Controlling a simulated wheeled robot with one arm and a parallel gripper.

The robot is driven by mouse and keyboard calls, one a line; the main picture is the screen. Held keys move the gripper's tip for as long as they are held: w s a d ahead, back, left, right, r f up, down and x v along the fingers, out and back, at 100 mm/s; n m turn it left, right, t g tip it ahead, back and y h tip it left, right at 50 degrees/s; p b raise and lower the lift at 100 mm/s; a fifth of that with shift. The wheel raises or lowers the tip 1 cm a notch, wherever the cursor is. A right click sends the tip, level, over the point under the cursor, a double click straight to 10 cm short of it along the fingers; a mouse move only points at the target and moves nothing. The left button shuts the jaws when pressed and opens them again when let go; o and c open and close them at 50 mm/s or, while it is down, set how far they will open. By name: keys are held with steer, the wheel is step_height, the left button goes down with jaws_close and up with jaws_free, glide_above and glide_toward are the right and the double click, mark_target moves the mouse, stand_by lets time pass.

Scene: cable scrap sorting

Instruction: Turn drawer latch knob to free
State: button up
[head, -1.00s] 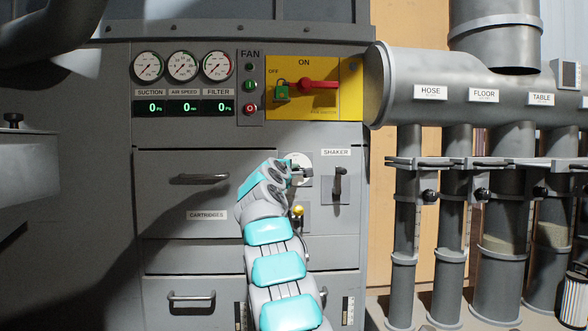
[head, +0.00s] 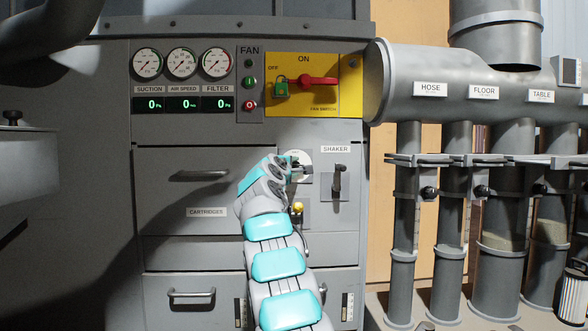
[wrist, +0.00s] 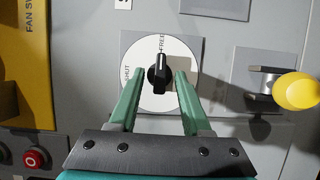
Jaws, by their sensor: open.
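The latch knob (wrist: 159,72) is black with a white pointer line. It sits on a round white dial (wrist: 148,97) marked SHUT and FREE, and in the wrist view its line points up toward the word FREE. My gripper (wrist: 157,74) is open, with one green finger on each side of the knob. Gaps show between both fingers and the knob, so it is not gripped. In the head view my gripper (head: 302,168) is in front of the dial (head: 303,156) and hides most of it and the knob. The CARTRIDGES drawer (head: 185,192) is to its left.
A yellow ball knob (head: 298,207) is just below the dial, and it shows close at the right in the wrist view (wrist: 298,91). The SHAKER lever (head: 338,180) is to the right. The yellow fan switch panel (head: 340,95) is above. Pipes (head: 405,220) stand further right.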

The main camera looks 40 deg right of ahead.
steer(key=shift+a, duration=0.1)
steer(key=shift+b+v, duration=0.65)
steer(key=shift+v, duration=0.35)
steer(key=shift+b+v, duration=0.75)
steer(key=shift+v, duration=2.05)
steer(key=s+a+f+m+g+y+p, duration=0.2)
steer(key=s+a+f+m+g+y, duration=0.15)
steer(key=s+a+f, duration=0.7)
steer(key=s+a+f+m+g+y+p, duration=0.25)
steer(key=s+a+f+y, duration=0.25)
steer(key=s+a+f, duration=0.55)
steer(key=s+a+f+g+y, duration=0.2)
steer(key=s+a+f, duration=0.4)
steer(key=s, duration=0.4)
steer(key=s+a+f+g+y+p, duration=0.1)
steer(key=s+a+f+g+y, duration=0.1)
steer(key=s+a+f, duration=0.4)
steer(key=s+a+f+m+g+y, duration=0.1)
steer(key=s+a+f, duration=0.5)
steer(key=s, duration=0.8)
steer(key=shift+s+f+g+y, duration=0.2)
steer(key=shift+f+g+y, duration=0.35)
steer(key=shift+f+g, duration=0.25)
